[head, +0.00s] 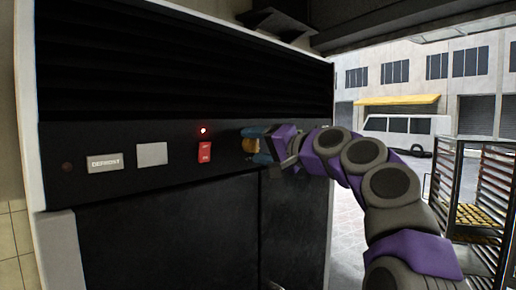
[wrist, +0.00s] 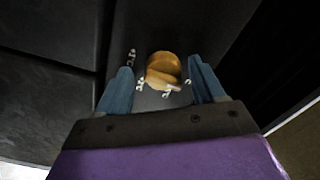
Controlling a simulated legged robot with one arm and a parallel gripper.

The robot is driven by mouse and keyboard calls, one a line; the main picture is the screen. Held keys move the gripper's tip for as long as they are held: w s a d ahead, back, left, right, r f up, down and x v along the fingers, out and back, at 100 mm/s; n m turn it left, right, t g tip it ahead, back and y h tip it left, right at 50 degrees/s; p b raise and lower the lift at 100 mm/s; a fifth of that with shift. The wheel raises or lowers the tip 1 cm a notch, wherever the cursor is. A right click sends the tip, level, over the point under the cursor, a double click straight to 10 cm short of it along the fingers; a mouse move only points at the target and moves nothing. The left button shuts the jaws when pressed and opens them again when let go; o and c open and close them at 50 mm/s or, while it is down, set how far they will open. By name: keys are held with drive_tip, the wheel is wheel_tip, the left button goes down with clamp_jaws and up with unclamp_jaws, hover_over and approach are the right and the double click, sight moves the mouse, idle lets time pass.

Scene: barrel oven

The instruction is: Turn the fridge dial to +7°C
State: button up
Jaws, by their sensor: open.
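The fridge dial is a round orange-brown knob (wrist: 163,72) on the dark control panel, with small white markings around it that are too small to read. It also shows in the head view (head: 250,145), partly covered by my gripper. My gripper (head: 254,145) is at the panel with its blue fingers apart. In the wrist view the fingers (wrist: 162,82) stand on the left and right of the dial, with gaps visible between them and it. I cannot tell the dial's setting.
On the fridge panel (head: 120,190) are a lit red lamp (head: 203,130), a red switch (head: 205,152), a blank grey plate (head: 152,154) and a DEFROST label (head: 104,163). Black louvres (head: 180,60) lie above. A rack with trays (head: 475,215) stands at the right. A van (head: 400,132) is outside.

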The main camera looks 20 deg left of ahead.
drive_tip(key=b+v, duration=0.1)
drive_tip(key=v, duration=1.6)
drive_tip(key=shift+d, duration=0.2)
drive_tip(key=shift+f, duration=0.1)
